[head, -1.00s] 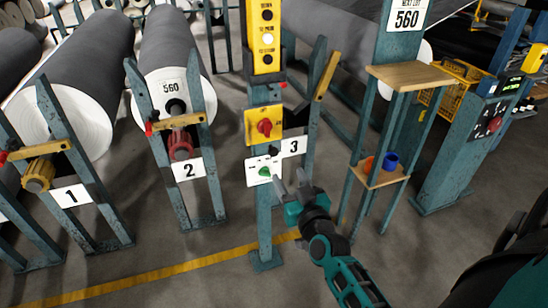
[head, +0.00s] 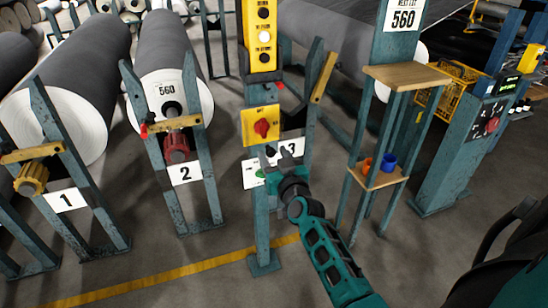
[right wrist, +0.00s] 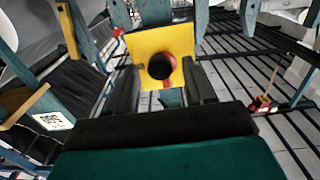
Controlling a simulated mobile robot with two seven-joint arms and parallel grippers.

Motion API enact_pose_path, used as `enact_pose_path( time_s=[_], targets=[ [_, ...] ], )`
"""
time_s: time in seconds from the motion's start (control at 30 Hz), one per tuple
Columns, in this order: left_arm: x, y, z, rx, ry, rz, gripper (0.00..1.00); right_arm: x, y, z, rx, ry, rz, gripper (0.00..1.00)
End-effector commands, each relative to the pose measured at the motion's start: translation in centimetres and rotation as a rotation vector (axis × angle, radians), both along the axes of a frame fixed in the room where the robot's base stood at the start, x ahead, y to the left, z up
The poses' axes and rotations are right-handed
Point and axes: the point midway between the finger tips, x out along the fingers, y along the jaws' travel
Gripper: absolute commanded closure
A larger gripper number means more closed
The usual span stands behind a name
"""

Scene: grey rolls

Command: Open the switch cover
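A blue-green post carries a yellow switch box (head: 262,127) with a red rotary knob. I cannot make out a separate cover on either. My right gripper is in front of the post, at the level between the two switches. In the right wrist view its two dark fingers are apart with nothing between them. The yellow box (right wrist: 137,47) and its knob, dark in front with a red rim, lie beyond the fingertips. My left gripper is not in view.
A yellow control panel (head: 262,35) tops the same post. A stand with wooden shelves (head: 408,76), holding orange and blue cups, is close right of my arm. Large grey rolls (head: 75,75) and racks fill the left. Floor is open in front.

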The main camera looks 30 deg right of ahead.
Motion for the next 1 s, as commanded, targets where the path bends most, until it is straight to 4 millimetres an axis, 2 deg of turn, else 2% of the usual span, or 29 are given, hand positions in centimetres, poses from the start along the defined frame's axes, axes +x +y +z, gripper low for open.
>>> enact_pose_path(
  time_s=[0.07, 0.53, 1.0],
  targets=[
    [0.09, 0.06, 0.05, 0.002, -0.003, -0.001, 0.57, -0.02, 0.00, -0.01, 0.000, 0.000, 0.000, 0.55],
    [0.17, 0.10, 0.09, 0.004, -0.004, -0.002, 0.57, -0.04, -0.01, -0.02, 0.000, 0.000, 0.000, 1.00],
    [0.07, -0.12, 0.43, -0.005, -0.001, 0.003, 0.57, -0.07, -0.18, 0.16, 0.001, 0.006, -0.001, 1.00]
  ],
)
